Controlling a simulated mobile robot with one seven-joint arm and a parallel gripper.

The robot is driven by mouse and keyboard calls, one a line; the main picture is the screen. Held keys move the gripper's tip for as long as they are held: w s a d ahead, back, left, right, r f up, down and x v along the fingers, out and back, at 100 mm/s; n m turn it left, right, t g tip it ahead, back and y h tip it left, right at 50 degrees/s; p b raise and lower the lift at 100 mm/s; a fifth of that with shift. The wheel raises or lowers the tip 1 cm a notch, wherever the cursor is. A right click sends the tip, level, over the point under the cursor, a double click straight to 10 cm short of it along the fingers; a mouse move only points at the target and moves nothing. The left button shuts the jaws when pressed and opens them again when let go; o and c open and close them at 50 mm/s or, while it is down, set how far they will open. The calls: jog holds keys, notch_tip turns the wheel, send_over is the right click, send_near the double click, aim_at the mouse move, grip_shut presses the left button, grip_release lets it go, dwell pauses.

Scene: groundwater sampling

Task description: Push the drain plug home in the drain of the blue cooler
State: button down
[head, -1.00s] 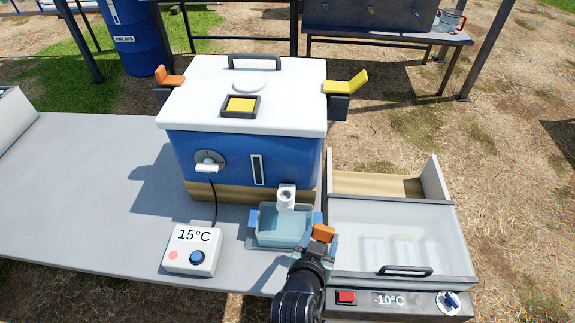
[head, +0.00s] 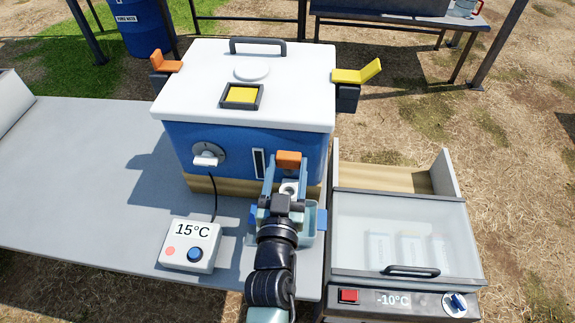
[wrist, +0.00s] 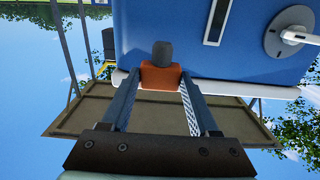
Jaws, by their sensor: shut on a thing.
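The drain plug (head: 289,159) has an orange body, and in the wrist view the plug (wrist: 161,76) also shows a dark grey end. My gripper (head: 287,168) is shut on its orange body, one finger on each side. The blue cooler (head: 225,146) stands on the table with its white lid down. Its white drain spout (head: 289,188) shows between my fingers, low on the front. The plug appears above the drain in the head view, apart from it. In the wrist view the cooler's blue front (wrist: 180,40) is behind the plug, and the drain cannot be made out.
A pale tray (head: 307,237) sits under the drain, partly hidden by my arm. A 15°C control box (head: 190,246) with a cable stands to the left. A clear-lidded -10°C freezer box (head: 400,230) is close on the right. The table's left side (head: 80,190) is clear.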

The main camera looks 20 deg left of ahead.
jog(key=shift+f+b, duration=2.95)
jog(key=shift+f+b, duration=1.7)
jog(key=shift+b, duration=0.1)
jog(key=shift+c, duration=0.3)
grip_release()
jog(key=shift+r, duration=0.1)
jog(key=v, duration=1.3)
